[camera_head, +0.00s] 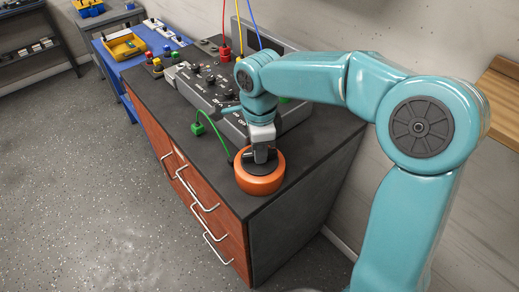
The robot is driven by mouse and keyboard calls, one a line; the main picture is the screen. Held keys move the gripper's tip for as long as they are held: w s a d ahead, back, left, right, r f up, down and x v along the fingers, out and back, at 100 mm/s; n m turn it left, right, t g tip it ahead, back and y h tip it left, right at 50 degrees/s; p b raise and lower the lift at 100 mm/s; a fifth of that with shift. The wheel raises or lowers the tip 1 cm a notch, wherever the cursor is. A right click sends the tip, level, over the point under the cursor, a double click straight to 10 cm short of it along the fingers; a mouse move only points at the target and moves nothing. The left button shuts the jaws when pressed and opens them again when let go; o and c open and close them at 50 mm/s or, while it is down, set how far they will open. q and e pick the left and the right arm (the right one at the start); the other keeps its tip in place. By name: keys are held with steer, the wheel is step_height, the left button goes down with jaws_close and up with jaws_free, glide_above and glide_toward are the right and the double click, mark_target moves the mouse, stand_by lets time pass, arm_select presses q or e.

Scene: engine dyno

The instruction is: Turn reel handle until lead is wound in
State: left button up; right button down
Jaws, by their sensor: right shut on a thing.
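An orange reel (258,182) sits on the dark top of the cabinet, close to its front right corner. My right gripper (261,158) points down onto the top of the reel and is shut on its handle, which the fingers mostly hide. A green lead (215,132) runs out from beside the reel and curves to the left. Its green plug end (197,128) lies on the cabinet top, left of the reel. My left gripper is not in view.
A grey control console (205,88) with knobs stands behind the reel. Red, yellow and blue leads rise from behind it. The cabinet (285,232) has red drawers with metal handles. A blue bench (128,62) holds a yellow tray (124,46). The floor at left is clear.

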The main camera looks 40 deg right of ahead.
steer(key=shift+r+m, duration=0.1)
steer(key=shift+m, duration=0.2)
steer(key=c, duration=1.1)
jaws_free()
steer(key=shift+o, duration=0.2)
step_height(320, 180, up, 16)
steer(key=p, duration=0.2)
steer(key=shift+r, duration=0.15)
